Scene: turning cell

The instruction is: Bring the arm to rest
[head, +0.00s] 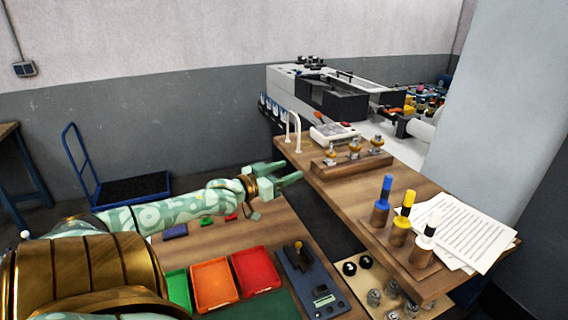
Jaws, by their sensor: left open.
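My left arm comes in from the left, its patterned green links stretched out over the wooden bench (287,233). My left gripper (298,174) is at the arm's far end, near the raised wooden shelf's left edge. Its two pale green fingers are apart, and nothing shows between them. It appears to be above the bench, clear of the coloured trays. My right arm and right gripper are not in the view.
Green (179,289), orange (213,286) and red (255,270) trays sit in front, beside a dark blue device (311,285). The raised shelf (335,186) holds blue, yellow and white-handled tools and papers (462,231). A blue trolley (133,189) stands behind at left.

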